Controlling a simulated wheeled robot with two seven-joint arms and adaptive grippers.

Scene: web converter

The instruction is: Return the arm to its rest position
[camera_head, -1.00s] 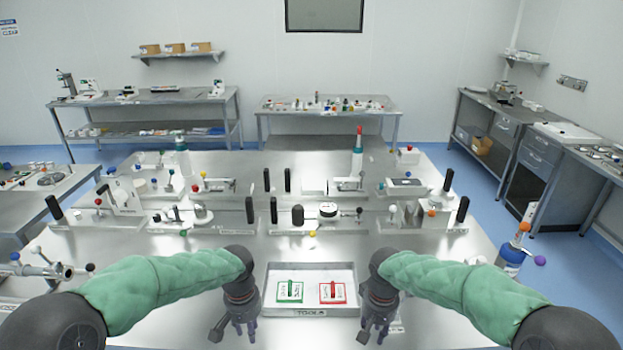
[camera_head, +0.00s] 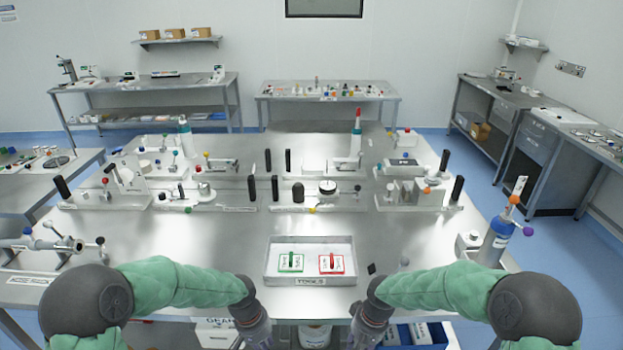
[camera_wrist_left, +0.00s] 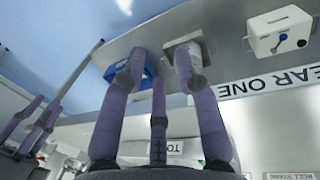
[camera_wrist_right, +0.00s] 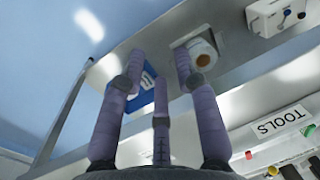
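Both my arms, in green sleeves, are bent inward in the head view. My left gripper (camera_wrist_left: 159,62) is open, with its purple fingers apart and nothing between them in the left wrist view. My right gripper (camera_wrist_right: 160,62) is likewise open and empty in the right wrist view. In the head view both wrists are low at the table's front edge, on either side of the tools tray (camera_head: 310,281); the fingertips are cut off or hidden there.
The steel table (camera_head: 200,260) carries several white fixtures with black handles in its middle. Front tabletop around the tray is mostly clear.

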